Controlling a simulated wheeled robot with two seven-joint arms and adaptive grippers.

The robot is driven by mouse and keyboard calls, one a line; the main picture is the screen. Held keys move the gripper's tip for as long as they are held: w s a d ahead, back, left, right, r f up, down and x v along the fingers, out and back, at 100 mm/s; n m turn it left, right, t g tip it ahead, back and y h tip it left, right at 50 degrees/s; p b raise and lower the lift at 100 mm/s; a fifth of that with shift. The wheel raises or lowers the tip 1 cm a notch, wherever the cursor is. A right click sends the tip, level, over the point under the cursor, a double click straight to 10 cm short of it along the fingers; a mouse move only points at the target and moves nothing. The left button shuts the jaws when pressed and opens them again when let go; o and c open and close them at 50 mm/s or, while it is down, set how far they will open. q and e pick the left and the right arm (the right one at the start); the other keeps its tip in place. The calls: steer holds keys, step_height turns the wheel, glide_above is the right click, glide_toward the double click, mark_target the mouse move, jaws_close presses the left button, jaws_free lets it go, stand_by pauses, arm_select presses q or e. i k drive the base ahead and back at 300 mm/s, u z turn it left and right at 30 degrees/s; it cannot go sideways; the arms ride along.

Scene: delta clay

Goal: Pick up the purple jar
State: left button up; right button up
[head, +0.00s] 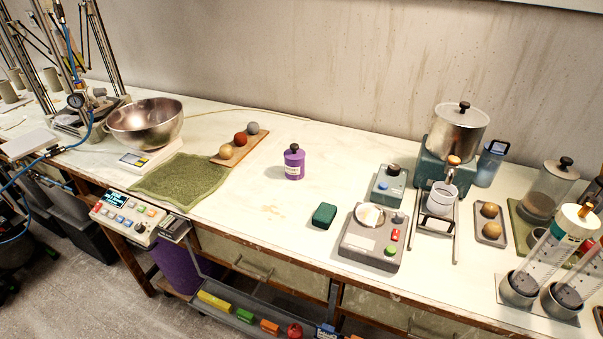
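The purple jar (294,163) stands upright near the middle of the white workbench (270,208). It has a dark knobbed lid and a pale label on its front. Nothing touches it. Neither of my grippers shows in the head view.
A wooden board (240,149) with three clay balls lies left of the jar, beside a green mat (180,181). A steel bowl (145,123) sits on a scale further left. A green block (324,215) and a grey device (374,236) stand to the right. Bench around the jar is clear.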

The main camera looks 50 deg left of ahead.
mark_target(295, 171)
steer(key=z, duration=0.5)
steer(key=k, duration=1.15)
steer(key=z, duration=0.5)
steer(key=i, duration=1.05)
steer(key=u, duration=0.85)
steer(key=i, duration=0.85)
steer(key=u, duration=1.1)
steer(key=i, duration=0.2)
steer(key=u, duration=0.1)
